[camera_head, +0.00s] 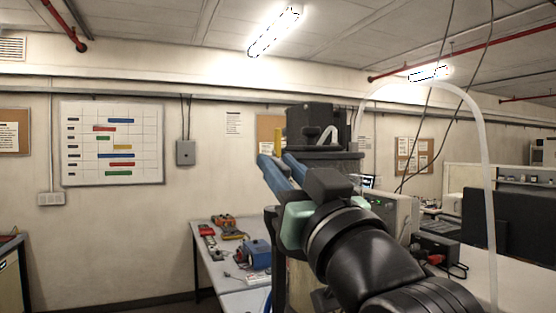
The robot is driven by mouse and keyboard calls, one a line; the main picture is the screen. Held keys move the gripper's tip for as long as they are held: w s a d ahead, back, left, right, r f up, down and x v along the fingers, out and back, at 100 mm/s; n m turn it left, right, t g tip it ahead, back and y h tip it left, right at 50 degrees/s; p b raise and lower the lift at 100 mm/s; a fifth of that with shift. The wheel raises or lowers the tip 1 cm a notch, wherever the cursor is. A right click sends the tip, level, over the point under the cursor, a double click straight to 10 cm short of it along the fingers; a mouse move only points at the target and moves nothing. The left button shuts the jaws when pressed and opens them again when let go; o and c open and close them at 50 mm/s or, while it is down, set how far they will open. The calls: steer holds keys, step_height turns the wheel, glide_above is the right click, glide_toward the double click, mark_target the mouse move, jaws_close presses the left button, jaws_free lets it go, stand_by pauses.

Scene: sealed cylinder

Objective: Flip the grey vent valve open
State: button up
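My arm reaches up from the lower right, and my gripper (275,158) shows two blue fingers pointing up and left. A gap shows between the fingers and I see nothing held in it. Just behind and to the right of the fingertips stands a black block-like apparatus (315,118) with a flat dark plate under it. A small light-grey curved part (328,136) shows on its front; I cannot tell whether this is the vent valve. My wrist and arm hide most of the apparatus below. I cannot tell whether the fingers touch it.
A pale translucent hose (487,165) arches from behind the apparatus to the right. A workbench (213,268) with a blue device (256,254) and red tools stands behind, left of my arm. Dark cables hang at the upper right. Open room lies left of my gripper.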

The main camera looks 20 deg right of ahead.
jaws_close()
steer(key=shift+r, duration=0.1)
steer(key=r+g+p, duration=0.1)
steer(key=p, duration=0.1)
steer(key=shift+p, duration=0.35)
steer(key=shift+g+p, duration=0.6)
steer(key=shift+p, duration=0.4)
steer(key=shift+f+g+p, duration=0.2)
steer(key=shift+g+p, duration=0.1)
steer(key=shift+f, duration=0.1)
